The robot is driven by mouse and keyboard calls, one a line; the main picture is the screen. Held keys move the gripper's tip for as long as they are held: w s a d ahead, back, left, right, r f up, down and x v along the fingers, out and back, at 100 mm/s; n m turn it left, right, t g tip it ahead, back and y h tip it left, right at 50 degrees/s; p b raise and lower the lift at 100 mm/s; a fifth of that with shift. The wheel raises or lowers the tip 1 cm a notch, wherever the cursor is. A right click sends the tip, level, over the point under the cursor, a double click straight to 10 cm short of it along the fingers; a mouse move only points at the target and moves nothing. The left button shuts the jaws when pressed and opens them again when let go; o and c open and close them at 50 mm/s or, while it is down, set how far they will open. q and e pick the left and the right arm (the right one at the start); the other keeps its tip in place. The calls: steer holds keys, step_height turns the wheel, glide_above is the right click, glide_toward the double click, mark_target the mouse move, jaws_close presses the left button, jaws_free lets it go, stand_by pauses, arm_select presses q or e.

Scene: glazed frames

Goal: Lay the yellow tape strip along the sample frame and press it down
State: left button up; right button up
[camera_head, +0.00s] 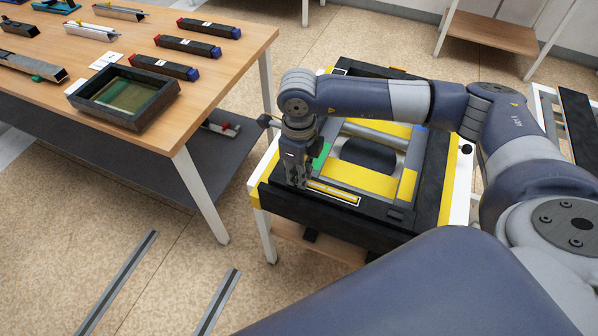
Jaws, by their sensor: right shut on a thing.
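The yellow tape strip (335,192) lies low along the near side of the sample frame (408,186), close to its near left corner. My right gripper (299,183) points down at the left end of the strip and is shut on it; the fingertips partly hide that end. I cannot tell whether the strip touches the surface under it along its whole length. The frame is grey with wide yellow bands and a dark opening, and my right arm covers part of its far side. My left gripper is out of view.
The frame rests in a black-edged fixture (330,214) on a white-legged stand. A wooden table (213,82) at the left holds a dark tray (122,97), several blue-ended black bars and metal profiles. Two grey rails (120,278) lie on the floor. Floor between table and stand is clear.

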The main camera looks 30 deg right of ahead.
stand_by(0.9)
steer(key=o, duration=0.8)
steer(key=shift+c, duration=0.2)
step_height(320, 180, up, 12)
